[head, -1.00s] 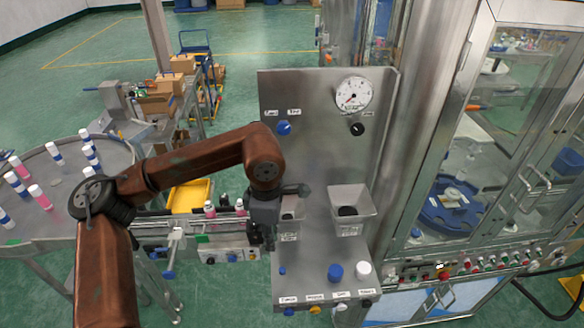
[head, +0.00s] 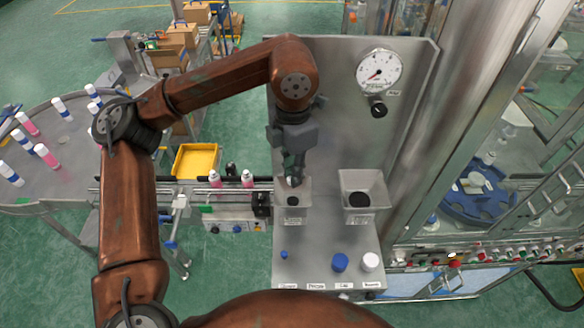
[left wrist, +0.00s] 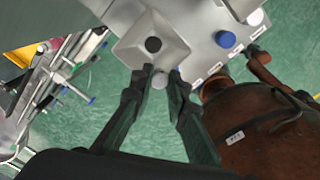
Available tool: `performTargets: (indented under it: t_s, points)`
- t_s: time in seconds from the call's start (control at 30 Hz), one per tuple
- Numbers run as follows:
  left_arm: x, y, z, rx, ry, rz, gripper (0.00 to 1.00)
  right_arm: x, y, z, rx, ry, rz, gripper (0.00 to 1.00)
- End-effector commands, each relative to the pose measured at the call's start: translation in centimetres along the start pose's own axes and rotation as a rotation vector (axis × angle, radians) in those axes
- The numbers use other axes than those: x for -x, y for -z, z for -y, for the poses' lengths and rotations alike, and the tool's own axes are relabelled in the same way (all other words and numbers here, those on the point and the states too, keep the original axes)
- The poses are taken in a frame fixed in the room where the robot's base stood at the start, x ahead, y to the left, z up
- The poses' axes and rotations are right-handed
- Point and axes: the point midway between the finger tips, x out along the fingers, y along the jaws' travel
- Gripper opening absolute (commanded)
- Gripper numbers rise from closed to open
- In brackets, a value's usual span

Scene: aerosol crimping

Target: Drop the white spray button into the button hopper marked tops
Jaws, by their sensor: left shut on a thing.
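My left gripper (head: 294,180) is shut on the white spray button, just above the smaller left hopper (head: 306,194) at the foot of the steel panel. In the left wrist view the pale round button (left wrist: 159,80) sits between the fingertips (left wrist: 161,71), close to the near rim of a square funnel-shaped hopper (left wrist: 172,33) with a dark round opening. The larger right hopper (head: 351,181) stands beside the smaller one. Both hoppers have labels too small to read. My right gripper is out of view.
A blue cap (head: 340,262) and a white cap (head: 371,262) stand on the labelled shelf in front, with a small blue part (head: 284,254). A conveyor with pink bottles (head: 247,179) lies left of the hoppers. A gauge (head: 379,70) is on the panel behind.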

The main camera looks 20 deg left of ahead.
Motion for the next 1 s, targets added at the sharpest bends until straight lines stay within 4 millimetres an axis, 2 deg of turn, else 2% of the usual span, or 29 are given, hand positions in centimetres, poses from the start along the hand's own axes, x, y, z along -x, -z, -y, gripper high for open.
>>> performTargets:
  t_s: [0.07,0.13,0.33,0.43,0.7,0.87,1.0]
  points:
    - [-1.2,-0.1,-0.1,0.001,0.002,-0.003,0.08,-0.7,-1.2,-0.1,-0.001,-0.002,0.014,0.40]
    - [-1.9,-0.1,-0.1,0.002,0.003,-0.004,0.08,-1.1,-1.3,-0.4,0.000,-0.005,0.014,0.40]
    - [-3.8,0.1,-0.2,0.003,0.003,-0.004,0.08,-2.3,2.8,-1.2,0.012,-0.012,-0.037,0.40]
    - [-4.7,0.1,-0.2,0.003,0.003,-0.003,0.08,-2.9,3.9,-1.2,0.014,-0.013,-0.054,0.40]
    - [-6.4,0.1,-0.1,0.003,0.003,-0.002,0.08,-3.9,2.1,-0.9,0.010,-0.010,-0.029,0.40]
    - [-6.5,0.1,-0.2,0.004,0.002,-0.002,0.08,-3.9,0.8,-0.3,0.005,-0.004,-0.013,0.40]
    - [-6.4,0.1,-0.2,0.004,0.002,-0.002,0.08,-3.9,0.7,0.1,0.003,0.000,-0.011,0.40]
